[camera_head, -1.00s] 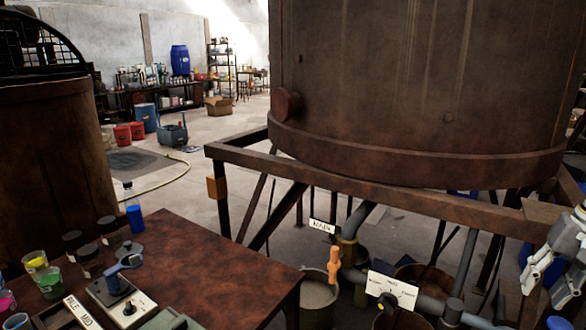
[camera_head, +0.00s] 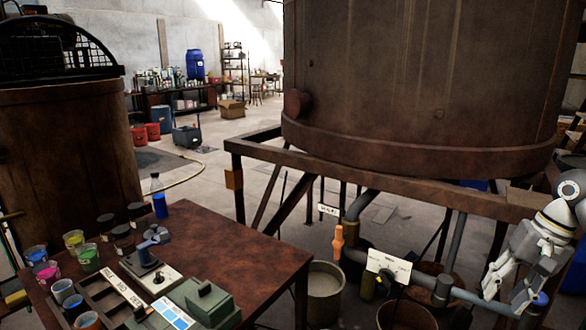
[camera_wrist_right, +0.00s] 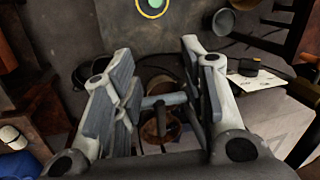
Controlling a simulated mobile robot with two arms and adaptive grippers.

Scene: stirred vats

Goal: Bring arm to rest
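My right gripper (camera_head: 505,292) is at the right edge of the head view, in front of the big tank's frame and pipes. In the right wrist view its two fingers (camera_wrist_right: 158,85) stand wide apart with nothing between them; pipework and a round bucket show beyond the gap. My left gripper is in neither view.
A rusty tank (camera_head: 420,80) rests on a metal frame (camera_head: 400,180). Below are an orange handle (camera_head: 338,242), a white labelled plate (camera_head: 388,267), and a grey bucket (camera_head: 325,293). A brown table (camera_head: 225,255) at left holds cups and boxes with controls.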

